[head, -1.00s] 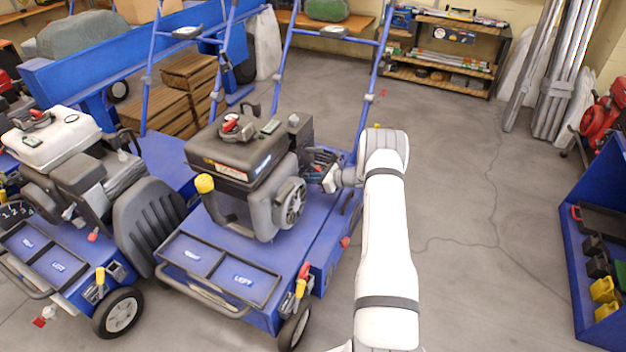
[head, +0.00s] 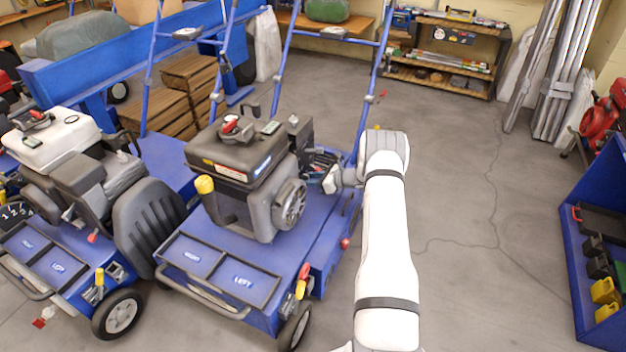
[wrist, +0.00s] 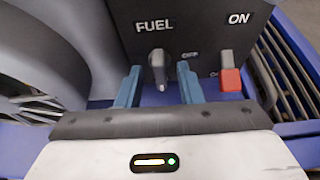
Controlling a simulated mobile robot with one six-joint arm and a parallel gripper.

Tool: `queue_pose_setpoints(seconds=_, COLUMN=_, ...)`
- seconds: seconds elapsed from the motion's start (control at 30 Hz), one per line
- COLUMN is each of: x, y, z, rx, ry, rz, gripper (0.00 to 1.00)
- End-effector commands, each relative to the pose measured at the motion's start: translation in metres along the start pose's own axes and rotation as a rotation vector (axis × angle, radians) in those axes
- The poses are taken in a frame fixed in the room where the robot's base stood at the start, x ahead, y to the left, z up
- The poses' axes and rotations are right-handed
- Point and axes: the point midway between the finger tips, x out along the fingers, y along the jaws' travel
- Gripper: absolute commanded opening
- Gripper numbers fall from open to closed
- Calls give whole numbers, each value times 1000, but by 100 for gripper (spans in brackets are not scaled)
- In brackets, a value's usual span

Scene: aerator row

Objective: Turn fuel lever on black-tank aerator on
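The black-tank aerator (head: 228,160) stands in the middle of the head view, with its engine on a blue deck. The wrist view shows its dark panel (wrist: 195,28), marked "FUEL" and "ON", with a smaller marking partly hidden. The grey fuel lever (wrist: 158,66) hangs below the word "FUEL", pointing down toward my gripper. My gripper (wrist: 157,85) is open, with one blue finger on each side of the lever and gaps visible on both sides. In the head view, my gripper (head: 327,183) is at the engine's right side, its fingers hard to make out.
A red-tipped switch (wrist: 230,79) sits close to the right finger. A white-tank aerator (head: 62,140) stands at the left. The blue handle frame (head: 372,95) rises behind my wrist. A blue bin (head: 575,260) is at the far right, with clear floor between.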

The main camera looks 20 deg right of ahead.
Motion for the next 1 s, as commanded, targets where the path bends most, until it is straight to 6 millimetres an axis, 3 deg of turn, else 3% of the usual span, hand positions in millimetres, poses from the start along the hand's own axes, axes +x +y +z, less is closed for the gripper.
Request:
queue_pose_setpoints(seconds=0.5, x=-71, y=-1, z=1, rx=0, ry=1, rz=-2, gripper=34)
queue_pose_setpoints(seconds=1.0, x=-78, y=0, z=0, rx=0, ry=0, rz=0, gripper=34)
